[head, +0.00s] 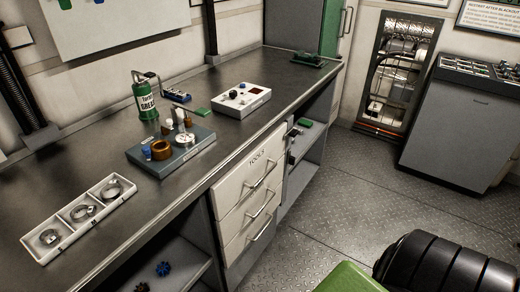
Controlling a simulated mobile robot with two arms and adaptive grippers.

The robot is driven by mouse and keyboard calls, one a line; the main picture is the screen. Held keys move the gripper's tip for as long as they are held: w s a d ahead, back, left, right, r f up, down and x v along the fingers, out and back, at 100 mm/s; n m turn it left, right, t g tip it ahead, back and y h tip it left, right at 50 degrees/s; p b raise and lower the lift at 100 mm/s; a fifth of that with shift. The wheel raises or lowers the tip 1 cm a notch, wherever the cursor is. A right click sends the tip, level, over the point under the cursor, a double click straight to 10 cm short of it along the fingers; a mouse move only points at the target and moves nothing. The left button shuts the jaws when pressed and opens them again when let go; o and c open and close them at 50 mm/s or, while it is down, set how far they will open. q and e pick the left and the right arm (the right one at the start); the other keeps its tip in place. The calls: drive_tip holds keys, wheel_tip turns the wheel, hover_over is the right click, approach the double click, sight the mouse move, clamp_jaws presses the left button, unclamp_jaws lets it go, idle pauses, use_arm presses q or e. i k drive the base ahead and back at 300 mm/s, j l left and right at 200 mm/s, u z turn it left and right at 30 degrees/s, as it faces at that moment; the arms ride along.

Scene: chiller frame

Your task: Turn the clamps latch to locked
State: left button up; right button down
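A white three-compartment tray (80,218) lies on the dark metal bench at the lower left. Each compartment holds a round metal ring clamp, such as the clamp (112,189) at the tray's far end. No latch for the clamps can be made out, so I cannot tell its position. Neither of my grippers is in view.
The bench (95,165) also carries a grey block with fittings (196,152), a green grease can (146,99) and a white control box (241,100). Drawers (250,190) are below. A black ribbed body (445,268) fills the lower right; the floor (335,200) between is clear.

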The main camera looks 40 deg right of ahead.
sight(291, 160)
drive_tip(key=l+u, duration=0.3)
drive_tip(key=l, duration=0.45)
drive_tip(key=l+u, duration=0.35)
drive_tip(key=l, duration=0.35)
drive_tip(key=l+u, duration=0.3)
drive_tip(key=l, duration=0.45)
drive_tip(key=k, duration=0.05)
